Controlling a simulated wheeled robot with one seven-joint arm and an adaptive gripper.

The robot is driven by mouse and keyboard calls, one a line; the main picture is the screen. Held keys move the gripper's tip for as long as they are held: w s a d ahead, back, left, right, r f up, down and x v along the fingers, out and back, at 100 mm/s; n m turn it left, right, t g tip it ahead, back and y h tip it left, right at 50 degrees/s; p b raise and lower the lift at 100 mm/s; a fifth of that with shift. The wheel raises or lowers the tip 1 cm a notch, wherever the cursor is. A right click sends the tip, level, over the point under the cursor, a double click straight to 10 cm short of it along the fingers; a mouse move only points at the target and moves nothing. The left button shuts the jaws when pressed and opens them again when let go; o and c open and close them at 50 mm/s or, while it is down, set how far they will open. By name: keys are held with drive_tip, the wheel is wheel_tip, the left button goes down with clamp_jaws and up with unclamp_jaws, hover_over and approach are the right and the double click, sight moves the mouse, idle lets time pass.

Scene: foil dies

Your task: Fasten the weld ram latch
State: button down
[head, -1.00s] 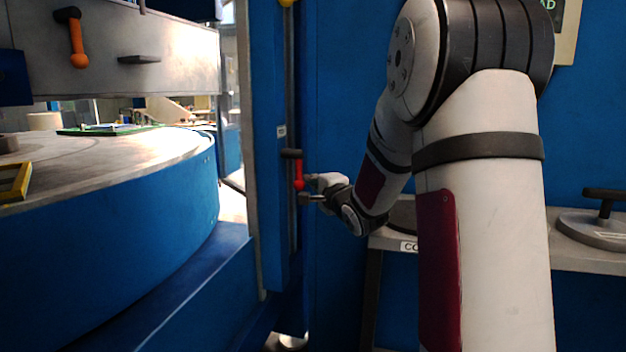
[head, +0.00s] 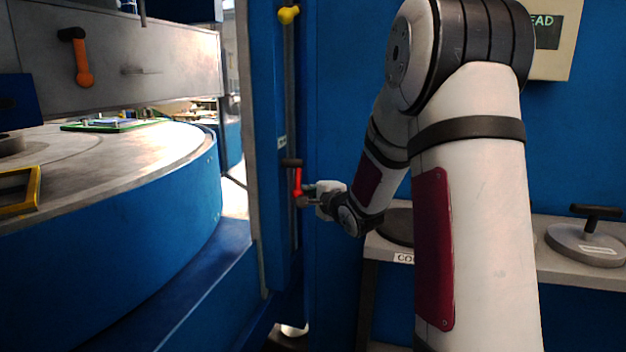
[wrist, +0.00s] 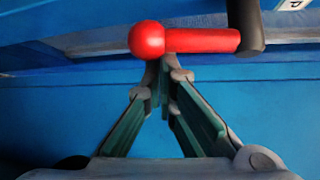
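A red latch handle (head: 298,181) with a dark pivot hangs almost straight down on the blue column, leaning slightly right. In the wrist view the red handle (wrist: 200,40) lies across the top, its round ball end at left and dark pivot at right. My gripper (head: 304,200) is at the handle's lower end. In the wrist view my gripper's fingers (wrist: 166,70) converge to closed tips at the handle's edge beside the ball. The handle partly hides the tips, and I cannot tell whether they touch it. No label identifies this handle as the weld ram latch.
A yellow knob (head: 289,15) is higher on the column. An orange handle (head: 82,62) hangs on the grey block above the round table (head: 105,160) at left. A side bench (head: 560,262) at right carries a round lidded piece (head: 588,243).

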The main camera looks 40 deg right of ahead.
drive_tip(key=s+a+r+m+g+y+p, duration=0.3)
drive_tip(key=a+g+p, duration=0.1)
drive_tip(key=p, duration=2.1)
drive_tip(key=shift+s+a+r+m+g+p, duration=0.3)
drive_tip(key=shift+a+r+g, duration=0.05)
drive_tip(key=shift+g, duration=0.25)
drive_tip(key=shift+w+a+r, duration=0.1)
drive_tip(key=shift+r, duration=0.05)
